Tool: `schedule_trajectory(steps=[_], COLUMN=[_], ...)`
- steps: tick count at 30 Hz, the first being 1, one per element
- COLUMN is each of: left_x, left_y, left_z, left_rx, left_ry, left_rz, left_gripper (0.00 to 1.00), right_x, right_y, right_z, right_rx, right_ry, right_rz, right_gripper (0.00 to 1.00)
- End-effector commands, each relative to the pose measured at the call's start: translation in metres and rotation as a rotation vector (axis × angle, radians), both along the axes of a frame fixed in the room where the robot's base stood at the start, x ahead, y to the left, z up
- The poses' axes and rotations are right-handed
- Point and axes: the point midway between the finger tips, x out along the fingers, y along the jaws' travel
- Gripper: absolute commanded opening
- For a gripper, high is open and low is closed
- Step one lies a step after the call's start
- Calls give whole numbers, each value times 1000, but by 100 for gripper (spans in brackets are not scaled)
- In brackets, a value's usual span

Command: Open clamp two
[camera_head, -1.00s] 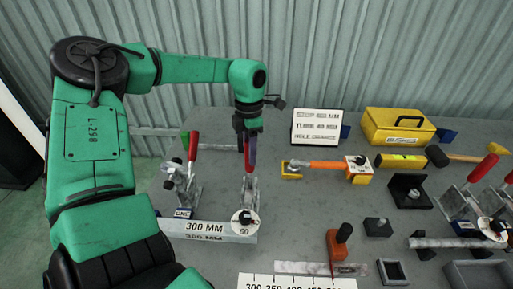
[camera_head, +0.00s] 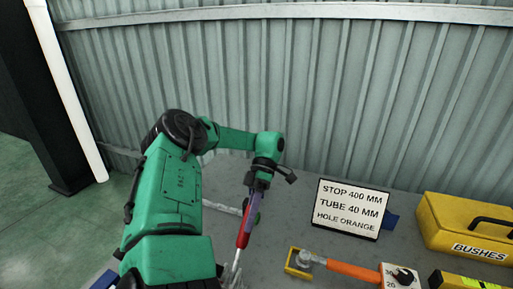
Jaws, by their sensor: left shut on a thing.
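My left gripper (camera_head: 257,190) points down at the end of the green arm and is shut on the red clamp handle (camera_head: 243,236). The handle leans, with its lower end toward the bottom left. Only a little of the metal clamp (camera_head: 233,272) below it shows at the bottom edge, so its jaw is out of view. I cannot read a number on this clamp. My right gripper is not in view.
A sign (camera_head: 348,208) reading stop 400 mm, tube 40 mm, hole orange stands on the grey table. An orange-handled tool (camera_head: 352,270) lies in front of it. A yellow bushes box (camera_head: 468,228) is at right. A corrugated wall (camera_head: 330,90) stands behind.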

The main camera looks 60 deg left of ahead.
Motion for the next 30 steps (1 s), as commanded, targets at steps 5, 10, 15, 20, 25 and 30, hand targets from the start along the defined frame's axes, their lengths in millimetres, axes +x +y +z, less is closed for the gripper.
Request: schedule_trajectory(steps=[5,10,15,20,25,30], left_x=[2,1,1,0,0,0], left_y=[1,1,1,1,1,1], left_z=[-9,-9,-8,-9,-9,-9], left_rx=[-35,-50,-55,-54,-54,-53], left_ry=[42,61,67,69,70,70], left_rz=[1,0,1,0,0,0], left_gripper=[0,0,0,0,66,66], right_x=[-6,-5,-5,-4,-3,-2], right_y=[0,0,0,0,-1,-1], right_z=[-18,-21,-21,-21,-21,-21], right_rx=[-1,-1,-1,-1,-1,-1], right_ry=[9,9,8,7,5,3], right_rz=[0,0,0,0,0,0], right_gripper=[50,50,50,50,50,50])
